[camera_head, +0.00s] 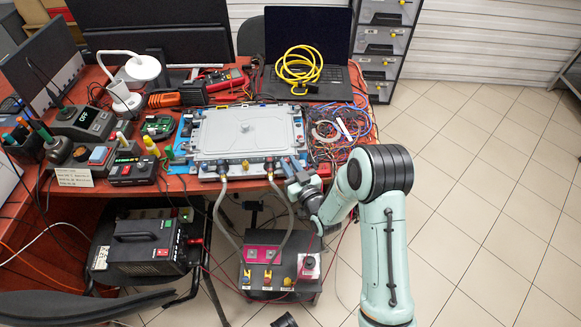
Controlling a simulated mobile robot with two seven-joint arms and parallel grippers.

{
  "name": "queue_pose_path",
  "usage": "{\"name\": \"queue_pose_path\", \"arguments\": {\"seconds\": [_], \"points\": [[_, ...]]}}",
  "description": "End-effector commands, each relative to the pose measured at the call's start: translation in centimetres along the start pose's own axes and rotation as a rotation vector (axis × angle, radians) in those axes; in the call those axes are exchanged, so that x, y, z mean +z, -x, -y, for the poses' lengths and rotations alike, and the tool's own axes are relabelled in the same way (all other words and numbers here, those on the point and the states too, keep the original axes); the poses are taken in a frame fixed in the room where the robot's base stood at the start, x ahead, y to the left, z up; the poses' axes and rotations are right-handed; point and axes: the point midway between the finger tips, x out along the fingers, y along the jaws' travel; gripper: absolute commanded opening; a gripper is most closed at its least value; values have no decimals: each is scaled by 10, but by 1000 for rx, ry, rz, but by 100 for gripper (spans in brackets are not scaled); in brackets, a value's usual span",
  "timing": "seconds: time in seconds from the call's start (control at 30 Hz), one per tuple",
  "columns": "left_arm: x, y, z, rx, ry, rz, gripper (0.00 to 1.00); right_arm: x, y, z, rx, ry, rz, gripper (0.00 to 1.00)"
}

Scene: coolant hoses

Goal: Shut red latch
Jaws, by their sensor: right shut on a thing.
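A silver cold plate (246,130) lies on a blue-edged base on the red desk. Two grey hoses run down from its front edge, a left hose (221,210) and a right hose (288,215). Their upper ends meet the left connector (223,168) and the right connector (269,166). My right gripper (291,172) is at the plate's front right corner, close beside the right connector. It is shut on a small part there, which its fingers mostly hide. I cannot make out the red latch clearly. My left gripper is not in view.
A dark box with a pink-red panel (262,254) stands on the floor below the desk edge. A black power unit (146,243) is to its left. Tangled wires (338,135) lie right of the plate. The tiled floor at right is clear.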

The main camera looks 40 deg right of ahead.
Motion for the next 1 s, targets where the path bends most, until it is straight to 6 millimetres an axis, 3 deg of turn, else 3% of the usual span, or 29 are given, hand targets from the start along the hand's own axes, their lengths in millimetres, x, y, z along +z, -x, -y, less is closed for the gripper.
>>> {"name": "queue_pose_path", "arguments": {"seconds": [0.2,0.6,0.63,0.67,1.0], "points": [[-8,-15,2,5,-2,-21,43,1,-1,4,117,-1,-5,0],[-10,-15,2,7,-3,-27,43,0,0,4,149,0,0,0],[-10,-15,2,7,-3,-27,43,0,0,4,148,0,0,24],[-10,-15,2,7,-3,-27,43,0,0,4,148,0,0,32],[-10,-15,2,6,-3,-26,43,0,0,3,148,0,0,32]]}}
